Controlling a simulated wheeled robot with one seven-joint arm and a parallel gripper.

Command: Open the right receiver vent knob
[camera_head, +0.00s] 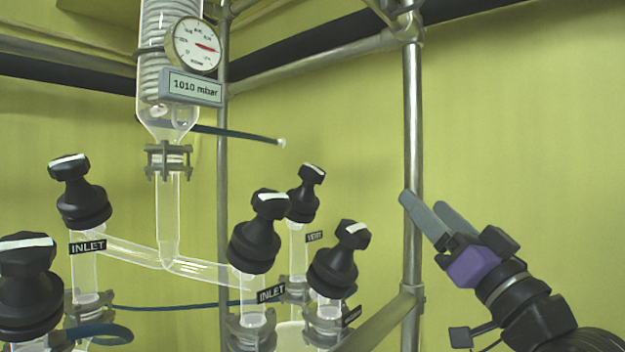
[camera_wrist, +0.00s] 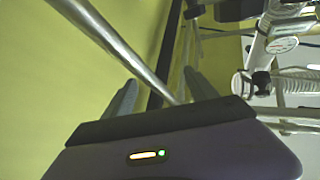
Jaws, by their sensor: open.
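A black knob labelled INLET (camera_head: 256,232) stands left of the vent knob, and another INLET knob (camera_head: 80,192) is farther left. A vertical metal post (camera_head: 412,130) stands close behind my gripper's fingers. A slanted rail (camera_head: 380,325) runs low between gripper and knobs. A gauge (camera_head: 196,44) hangs above.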

